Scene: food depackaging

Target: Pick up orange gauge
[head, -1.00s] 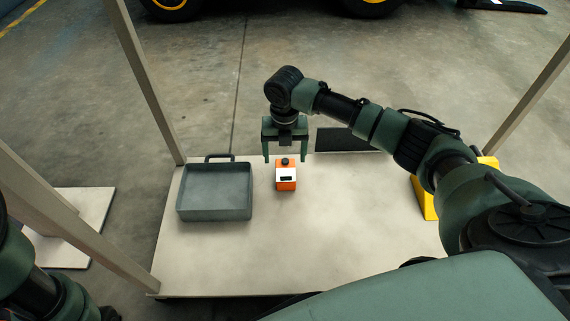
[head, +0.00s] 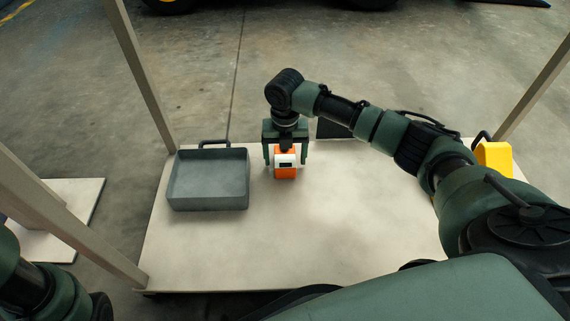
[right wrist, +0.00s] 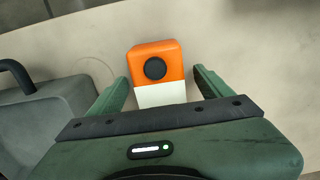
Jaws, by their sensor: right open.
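The orange gauge (head: 285,172), an orange block with a white face and a dark knob on top, stands on the pale table. It also shows in the right wrist view (right wrist: 157,53), with its round black knob facing the camera. My right gripper (head: 286,161) is over the gauge, one finger on each side. In the right wrist view the open fingers (right wrist: 161,76) flank the gauge, with a visible gap on both sides. My left gripper is out of view; only part of my left arm shows at the lower left.
A grey tray (head: 208,207) with a dark handle stands left of the gauge. A dark flat item (head: 332,130) lies behind, partly hidden by my arm. A yellow object (head: 494,158) stands at the right. Upright posts rise at the table's sides. The table's front is clear.

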